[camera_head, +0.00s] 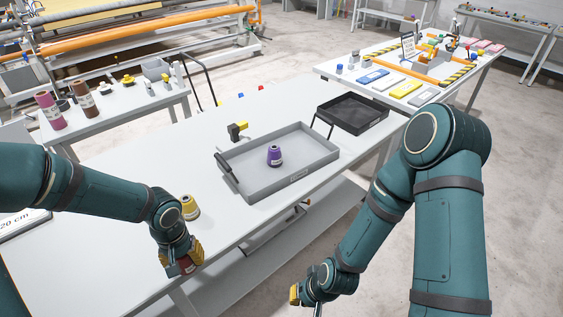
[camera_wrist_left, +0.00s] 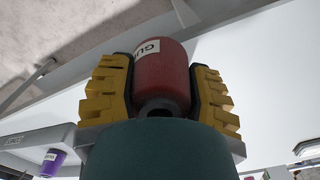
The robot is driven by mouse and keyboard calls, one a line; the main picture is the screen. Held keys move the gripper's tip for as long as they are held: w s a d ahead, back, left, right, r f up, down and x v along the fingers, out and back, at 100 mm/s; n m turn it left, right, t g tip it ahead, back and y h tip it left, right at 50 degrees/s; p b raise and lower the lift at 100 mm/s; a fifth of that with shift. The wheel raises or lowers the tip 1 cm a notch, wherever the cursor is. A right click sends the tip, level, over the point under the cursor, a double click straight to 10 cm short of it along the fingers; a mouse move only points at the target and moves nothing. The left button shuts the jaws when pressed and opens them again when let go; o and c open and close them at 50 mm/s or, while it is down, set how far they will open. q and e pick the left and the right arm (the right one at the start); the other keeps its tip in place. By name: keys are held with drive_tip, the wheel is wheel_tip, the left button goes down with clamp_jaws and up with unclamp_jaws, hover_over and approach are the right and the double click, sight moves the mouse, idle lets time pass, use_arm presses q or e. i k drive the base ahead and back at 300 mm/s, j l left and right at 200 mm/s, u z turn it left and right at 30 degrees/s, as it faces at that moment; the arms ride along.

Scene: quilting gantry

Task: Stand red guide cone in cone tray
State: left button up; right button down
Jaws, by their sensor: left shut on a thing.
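The red guide cone (camera_wrist_left: 160,68) lies between the yellow finger pads of my left gripper (camera_wrist_left: 162,92) in the left wrist view, with part of a white label showing. In the head view my left gripper (camera_head: 182,258) is shut on the red cone (camera_head: 182,268) near the table's front edge, left of the tray. I cannot tell whether the cone touches the table. The grey cone tray (camera_head: 305,148) holds a purple cone (camera_head: 274,156) standing upright. My right gripper (camera_head: 294,295) is low, off the table's front edge; its fingers are mostly hidden.
A yellow cone (camera_head: 189,207) stands just behind my left gripper. The grey tray's floor is clear around the purple cone.

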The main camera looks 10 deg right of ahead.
sight(300, 150)
drive_tip(key=i+l+z, duration=0.5)
drive_tip(key=l, duration=0.15)
drive_tip(key=i+l+z, duration=0.45)
drive_tip(key=i+j, duration=0.45)
drive_tip(key=i+z, duration=0.05)
drive_tip(key=i, duration=0.05)
